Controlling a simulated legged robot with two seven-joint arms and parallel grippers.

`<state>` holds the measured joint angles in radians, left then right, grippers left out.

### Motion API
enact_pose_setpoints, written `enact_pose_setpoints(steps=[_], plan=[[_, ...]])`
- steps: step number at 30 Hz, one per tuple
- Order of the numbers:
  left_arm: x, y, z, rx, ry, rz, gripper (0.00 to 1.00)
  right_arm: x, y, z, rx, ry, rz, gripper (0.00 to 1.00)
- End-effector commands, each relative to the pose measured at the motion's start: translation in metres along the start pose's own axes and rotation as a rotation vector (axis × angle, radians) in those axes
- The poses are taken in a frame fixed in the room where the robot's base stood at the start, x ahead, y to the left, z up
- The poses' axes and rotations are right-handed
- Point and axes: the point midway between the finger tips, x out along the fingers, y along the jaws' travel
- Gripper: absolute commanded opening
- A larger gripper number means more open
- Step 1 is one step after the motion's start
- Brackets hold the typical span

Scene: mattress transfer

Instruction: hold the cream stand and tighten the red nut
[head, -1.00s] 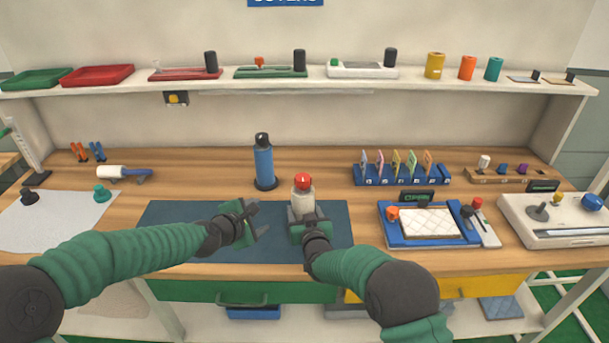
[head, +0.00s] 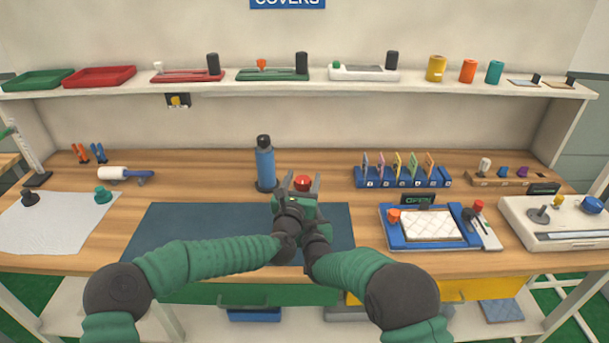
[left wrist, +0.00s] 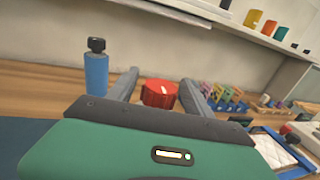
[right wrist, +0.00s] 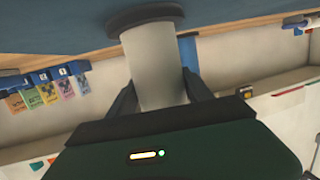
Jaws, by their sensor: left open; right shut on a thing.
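The red nut (head: 302,183) shows between the fingers of my left gripper (head: 302,182) in the head view. In the left wrist view the red nut (left wrist: 158,93) has a white mark on top and sits between the two open fingers (left wrist: 160,88). The cream stand (right wrist: 158,75) shows in the right wrist view, upside down in the picture, with a dark round base. My right gripper (right wrist: 158,98) is shut on the stand's body. In the head view the stand is hidden behind my grippers.
A blue bottle (head: 265,165) stands just behind and left of the grippers. The dark blue mat (head: 180,225) is clear on its left part. A blue tray with a quilted white pad (head: 430,225) lies to the right. A card rack (head: 400,178) stands behind it.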

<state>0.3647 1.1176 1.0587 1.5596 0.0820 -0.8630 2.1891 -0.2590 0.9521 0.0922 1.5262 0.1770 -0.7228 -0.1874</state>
Motion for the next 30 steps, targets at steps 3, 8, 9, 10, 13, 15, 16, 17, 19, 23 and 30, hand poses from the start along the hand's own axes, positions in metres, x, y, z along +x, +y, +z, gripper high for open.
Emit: enact_pose_setpoints(steps=[3, 8, 9, 10, 13, 15, 16, 17, 19, 23, 30], plan=[[0.016, -0.001, 0.000, 0.000, 0.000, 0.000, 0.59, 0.000, 0.001, -0.004, 0.000, 0.008, 0.001, 0.00], [0.023, -0.001, 0.001, 0.001, 0.000, -0.001, 0.59, 0.000, 0.000, -0.004, 0.000, 0.008, 0.001, 0.00], [0.023, -0.001, 0.001, 0.001, 0.000, -0.001, 0.59, 0.000, 0.000, -0.004, 0.000, 0.008, 0.001, 0.00], [0.023, -0.001, 0.000, 0.001, 0.001, -0.001, 0.59, 0.000, 0.000, -0.004, 0.000, 0.008, 0.001, 0.00], [0.023, 0.000, 0.000, 0.002, 0.001, -0.001, 0.59, 0.000, 0.000, -0.004, 0.000, 0.008, 0.001, 0.00], [0.023, 0.000, 0.000, 0.001, 0.001, -0.001, 0.53, 0.000, 0.000, -0.004, 0.000, 0.008, 0.001, 0.00], [0.023, 0.000, 0.000, 0.001, 0.001, -0.001, 0.49, 0.000, 0.000, -0.004, 0.000, 0.008, 0.001, 0.00], [0.023, 0.000, 0.000, 0.002, 0.001, -0.001, 0.45, 0.000, 0.000, -0.004, 0.000, 0.008, 0.001, 0.00], [0.023, 0.000, 0.000, 0.002, 0.001, -0.001, 0.36, 0.000, 0.000, -0.004, 0.000, 0.008, 0.001, 0.00], [0.023, 0.000, 0.000, 0.001, 0.001, 0.000, 0.19, 0.000, 0.000, -0.004, 0.000, 0.008, 0.001, 0.00], [0.023, 0.000, 0.000, 0.001, 0.000, 0.000, 0.00, 0.000, 0.001, -0.004, 0.001, 0.008, 0.002, 0.00]])
